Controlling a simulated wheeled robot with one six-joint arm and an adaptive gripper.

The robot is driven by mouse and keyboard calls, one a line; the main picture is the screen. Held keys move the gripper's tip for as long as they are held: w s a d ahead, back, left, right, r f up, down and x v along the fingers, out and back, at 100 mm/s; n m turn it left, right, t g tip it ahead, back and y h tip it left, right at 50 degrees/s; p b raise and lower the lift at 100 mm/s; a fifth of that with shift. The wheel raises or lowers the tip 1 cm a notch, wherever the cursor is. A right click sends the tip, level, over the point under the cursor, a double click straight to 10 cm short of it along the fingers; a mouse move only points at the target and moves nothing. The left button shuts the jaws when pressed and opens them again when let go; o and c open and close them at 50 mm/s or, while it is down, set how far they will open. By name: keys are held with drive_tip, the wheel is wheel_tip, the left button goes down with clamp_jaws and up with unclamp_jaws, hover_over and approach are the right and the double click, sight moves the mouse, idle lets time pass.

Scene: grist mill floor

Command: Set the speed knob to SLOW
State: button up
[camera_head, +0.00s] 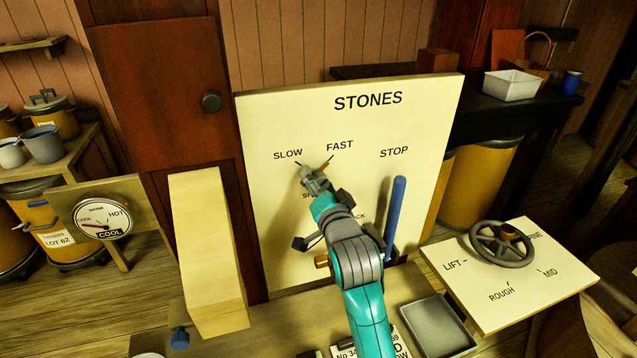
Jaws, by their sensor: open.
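The cream STONES panel (417,115) stands upright in front of me. It carries the labels SLOW (288,155), FAST (340,146) and STOP, with short black tick marks below SLOW and FAST. My gripper (313,178) is open at the panel, just below and between SLOW and FAST. The speed knob is mostly hidden behind it. A small orange-brown piece (324,167), perhaps part of the knob, shows beside the fingers toward the FAST tick. I cannot tell the knob's setting, or whether the fingers touch it. Other lettering below is partly covered by my arm.
A blue lever (395,215) stands close right of my arm. A handwheel (502,243) sits on a board at right, labelled LIFT, ROUGH and MID. A grey tray (434,325) lies in front. A pale wooden chute (204,250) and a gauge (102,218) are at left.

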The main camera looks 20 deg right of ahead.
drive_tip(key=c, duration=1.2)
drive_tip(key=shift+o, duration=0.2)
drive_tip(key=shift+n, duration=0.4)
drive_tip(key=n, duration=0.8)
drive_tip(key=shift+n, duration=0.4)
drive_tip(key=n, duration=0.4)
drive_tip(key=shift+d+n+t+y, duration=0.1)
drive_tip(key=shift+n+t+y, duration=0.2)
drive_tip(key=n, duration=0.4)
drive_tip(key=shift+n, duration=0.3)
